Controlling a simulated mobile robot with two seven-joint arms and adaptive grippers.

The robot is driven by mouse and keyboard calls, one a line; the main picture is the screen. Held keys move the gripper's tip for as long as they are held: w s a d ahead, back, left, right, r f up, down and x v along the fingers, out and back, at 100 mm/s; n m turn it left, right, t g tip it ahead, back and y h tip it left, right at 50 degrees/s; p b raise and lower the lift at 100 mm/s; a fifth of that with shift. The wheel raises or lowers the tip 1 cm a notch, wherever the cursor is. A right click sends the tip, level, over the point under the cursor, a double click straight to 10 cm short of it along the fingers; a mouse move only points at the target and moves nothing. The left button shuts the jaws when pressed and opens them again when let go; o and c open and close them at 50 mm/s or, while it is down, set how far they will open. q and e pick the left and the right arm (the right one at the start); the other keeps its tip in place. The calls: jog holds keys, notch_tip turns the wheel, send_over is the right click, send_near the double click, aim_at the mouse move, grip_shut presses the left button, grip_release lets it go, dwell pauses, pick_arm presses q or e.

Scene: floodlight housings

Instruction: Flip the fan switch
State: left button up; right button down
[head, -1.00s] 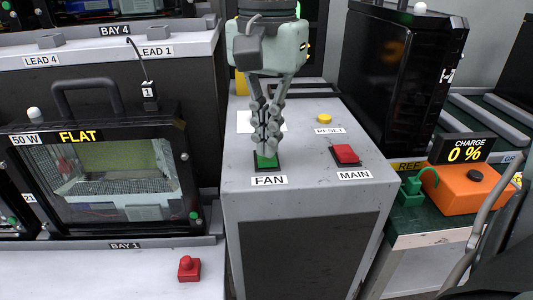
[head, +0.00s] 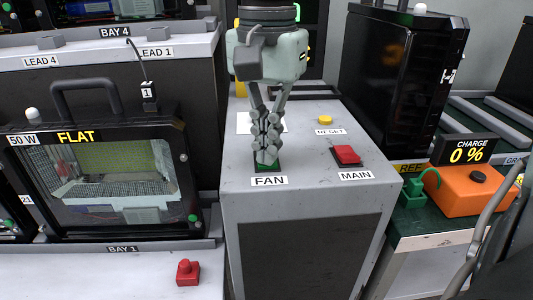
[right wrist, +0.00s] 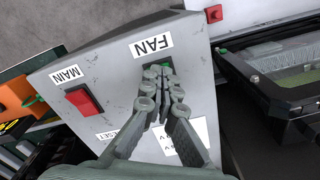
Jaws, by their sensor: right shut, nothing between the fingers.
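The fan switch (head: 266,168) is a green rocker on the grey cabinet's top, behind the FAN label (head: 269,181). My right gripper (head: 266,156) is shut and empty, pointing down, with its fingertips right over the switch and hiding most of it. In the right wrist view the fingertips (right wrist: 162,72) cover most of the switch, with a bit of green (right wrist: 167,64) showing near the FAN label. I cannot tell for sure whether the tips touch it. My left gripper is not in view.
A red MAIN switch (head: 346,155) and a yellow RESET button (head: 325,120) sit to the right on the cabinet (head: 240,205). A floodlight housing marked FLAT (head: 110,185) stands on the left. An orange charger (head: 472,190) showing 0 % is at the right.

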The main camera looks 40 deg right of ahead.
jog(key=shift+r+p, duration=2.6)
jog(key=shift+r, duration=0.9)
jog(key=shift+f, duration=0.1)
